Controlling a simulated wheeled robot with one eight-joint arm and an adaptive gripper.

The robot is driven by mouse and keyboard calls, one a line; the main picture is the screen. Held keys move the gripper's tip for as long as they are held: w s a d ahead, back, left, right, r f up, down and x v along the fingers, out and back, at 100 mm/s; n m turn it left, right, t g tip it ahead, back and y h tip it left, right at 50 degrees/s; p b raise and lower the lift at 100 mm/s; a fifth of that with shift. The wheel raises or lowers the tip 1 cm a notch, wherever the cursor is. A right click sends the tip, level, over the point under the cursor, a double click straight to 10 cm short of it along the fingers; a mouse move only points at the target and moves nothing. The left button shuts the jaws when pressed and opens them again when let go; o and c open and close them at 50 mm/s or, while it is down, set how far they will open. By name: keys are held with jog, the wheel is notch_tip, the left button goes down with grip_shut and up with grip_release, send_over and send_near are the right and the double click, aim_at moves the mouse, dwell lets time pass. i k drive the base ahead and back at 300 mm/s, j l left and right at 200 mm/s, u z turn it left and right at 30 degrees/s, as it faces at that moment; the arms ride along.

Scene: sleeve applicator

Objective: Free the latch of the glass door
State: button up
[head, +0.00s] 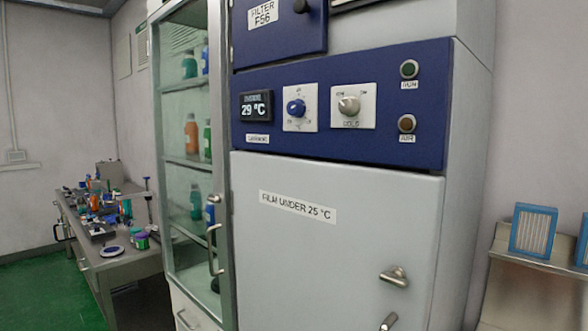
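The glass door (185,235) belongs to the tall cabinet left of the blue-and-grey machine. It appears closed, with coloured bottles showing behind the glass. A small metal latch piece (214,198) sits on the right frame of the door. A long vertical bar handle (213,250) is just below it. I cannot tell from this view whether the latch is engaged. My gripper is not in view.
The machine has a blue control panel (330,140) reading 29 °C and a light grey door (300,255) labelled "FILM UNDER 25 °C". A cluttered workbench (130,262) stands at left. A shelf (540,262) with blue-framed filters is at right. Green floor (50,295) is clear at lower left.

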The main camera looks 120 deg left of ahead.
aim_at(217, 198)
jog(key=u, duration=4.3)
jog(key=i+l+u, duration=0.1)
jog(key=l, duration=0.25)
jog(key=i+l+u, duration=0.1)
jog(key=i+l, duration=0.15)
jog(key=l, duration=0.1)
